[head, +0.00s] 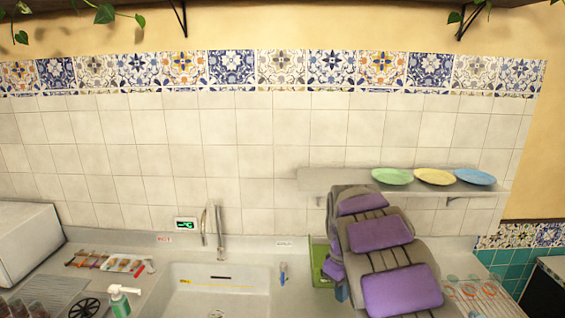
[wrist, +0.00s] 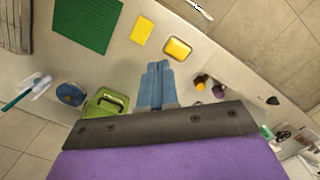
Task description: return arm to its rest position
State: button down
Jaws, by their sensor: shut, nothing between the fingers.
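My gripper (wrist: 158,68) shows in the wrist view with its blue-grey fingers closed together and nothing between them. It points out over a pale counter (wrist: 118,65), apart from the things lying there.
A green container (head: 322,262) stands left of my arm; a sink (head: 215,290) with a tap (head: 220,230) is further left. A wall shelf (head: 320,180) holds green (head: 392,177), yellow (head: 435,177) and blue (head: 475,177) plates close to my arm. The wrist view shows a yellow dish (wrist: 178,48).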

jog(key=s+d+r+m+b, duration=0.1)
jog(key=s+r+m, duration=0.15)
jog(key=s, duration=0.75)
jog(key=s+r+m, duration=0.2)
jog(key=s+m, duration=0.1)
jog(key=s, duration=0.7)
jog(key=s+a+f+m, duration=0.1)
jog(key=s+f, duration=0.1)
jog(key=s, duration=0.8)
jog(key=s+a+f+m+g, duration=0.1)
jog(key=s+f, duration=0.1)
jog(key=s, duration=0.8)
jog(key=shift+s+f+y+b, duration=0.2)
jog(key=shift+y+b, duration=0.1)
jog(key=shift+b, duration=0.15)
jog(key=shift+a, duration=0.1)
